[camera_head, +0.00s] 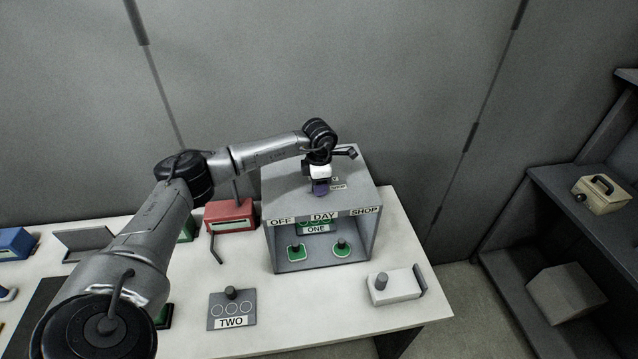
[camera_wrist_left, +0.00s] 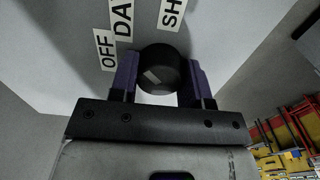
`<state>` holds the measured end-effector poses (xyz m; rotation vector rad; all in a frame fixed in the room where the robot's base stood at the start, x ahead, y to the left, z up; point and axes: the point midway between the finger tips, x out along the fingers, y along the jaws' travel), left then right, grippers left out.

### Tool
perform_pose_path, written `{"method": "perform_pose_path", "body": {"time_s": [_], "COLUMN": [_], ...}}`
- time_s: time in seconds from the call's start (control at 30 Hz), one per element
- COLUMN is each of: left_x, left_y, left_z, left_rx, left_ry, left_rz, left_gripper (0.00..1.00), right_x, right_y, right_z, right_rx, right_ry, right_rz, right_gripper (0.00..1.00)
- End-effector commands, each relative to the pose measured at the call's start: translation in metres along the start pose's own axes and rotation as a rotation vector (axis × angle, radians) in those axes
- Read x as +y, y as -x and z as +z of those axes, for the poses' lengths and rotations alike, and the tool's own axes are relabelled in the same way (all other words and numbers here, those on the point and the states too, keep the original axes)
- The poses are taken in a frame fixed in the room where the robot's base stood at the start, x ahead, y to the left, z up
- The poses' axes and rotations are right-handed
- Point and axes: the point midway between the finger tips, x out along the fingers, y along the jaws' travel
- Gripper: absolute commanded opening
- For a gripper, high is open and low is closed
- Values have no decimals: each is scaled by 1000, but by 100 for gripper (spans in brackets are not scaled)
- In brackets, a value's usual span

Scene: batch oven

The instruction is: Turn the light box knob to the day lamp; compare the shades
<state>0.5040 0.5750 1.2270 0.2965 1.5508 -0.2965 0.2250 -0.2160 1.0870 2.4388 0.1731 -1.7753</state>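The grey light box (camera_head: 375,205) stands on the white table with OFF, DAY and SHOP labels along its top front edge. My left gripper (camera_head: 320,187) points down at the box top. In the left wrist view, its purple fingers (camera_wrist_left: 160,82) flank the round black knob (camera_wrist_left: 163,65) closely and appear shut on it. The knob bears a pale mark; which label it points to is unclear. The OFF label (camera_wrist_left: 104,50), DAY label (camera_wrist_left: 122,18) and SHOP label (camera_wrist_left: 172,12) lie beyond the knob. Inside the box are two green samples (camera_head: 297,253) (camera_head: 341,248) under a ONE sign. My right gripper is out of view.
A grey plate marked TWO (camera_head: 231,310) lies in front of the box. A white block with a knob (camera_head: 394,287) is at the front right. A red box (camera_head: 230,216) stands left of the light box. Dark shelves (camera_head: 560,180) are at right.

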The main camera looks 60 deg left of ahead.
Motion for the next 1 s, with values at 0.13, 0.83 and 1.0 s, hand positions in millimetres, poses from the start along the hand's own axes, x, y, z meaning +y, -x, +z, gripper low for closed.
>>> {"method": "perform_pose_path", "body": {"time_s": [0.13, 0.83, 1.0], "left_x": [0, 1, 0], "left_y": [1, 44, 79], "left_z": [0, 1, 1], "left_rx": [-1, -6, -6], "left_ry": [0, 0, 0], "left_rz": [0, 2, 3], "left_gripper": [57, 69, 69], "right_x": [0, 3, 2], "right_y": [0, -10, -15], "right_z": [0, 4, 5], "right_rx": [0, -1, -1], "right_ry": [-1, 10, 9], "right_rz": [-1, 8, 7], "right_gripper": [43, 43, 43]}}
